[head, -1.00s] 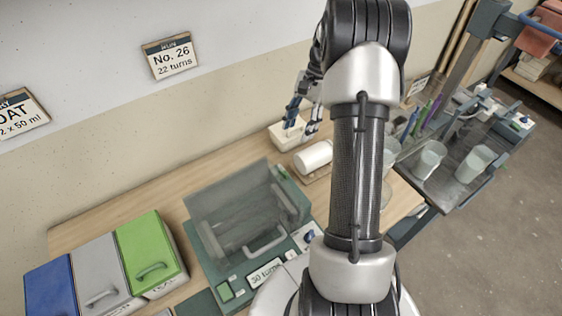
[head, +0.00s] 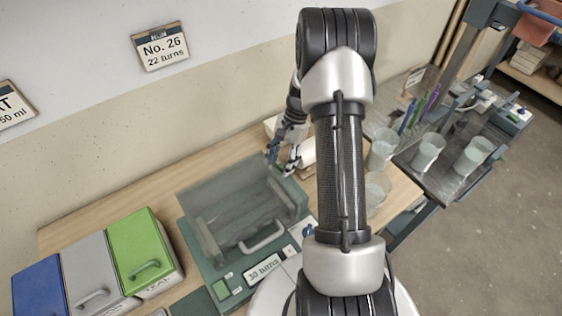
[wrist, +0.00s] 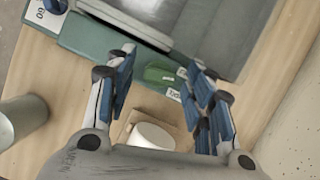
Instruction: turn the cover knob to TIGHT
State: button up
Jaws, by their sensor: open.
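The green machine (head: 196,262) has a clear cover (head: 235,200) that is down, with a grey handle at its front. A small green knob (wrist: 158,74) sits on the machine's green top in the wrist view, with two small white labels beside it, too small to read. I take it for the cover knob. My gripper (head: 281,160) is at the machine's back right corner. In the wrist view my gripper (wrist: 165,88) is open, with the knob showing between its blue-padded fingers. I cannot tell if they touch it. In the head view the gripper hides the knob.
Blue, grey and green lidded bins (head: 145,250) stand left. Clear beakers (head: 381,150) stand right. A wall sign (head: 160,46) reads No. 26, 22 turns.

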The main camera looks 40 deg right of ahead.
jog(key=shift+c, duration=0.5)
jog(key=c, duration=1)
jog(key=shift+o, duration=0.2)
jog(key=m+t, duration=0.1)
jog(key=m, duration=0.1)
jog(key=m+p, duration=0.1)
jog(key=m, duration=0.1)
jog(key=shift+s+r+m+t+p, duration=0.1)
jog(key=shift+s+m+t+p, duration=0.1)
jog(key=shift+m+t+p, duration=0.15)
jog(key=m+t, duration=0.1)
jog(key=m, duration=0.1)
jog(key=m+t, duration=0.1)
jog(key=m, duration=0.2)
jog(key=shift+s+m+h, duration=0.1)
jog(key=shift+m+h, duration=0.15)
jog(key=shift+h, duration=0.15)
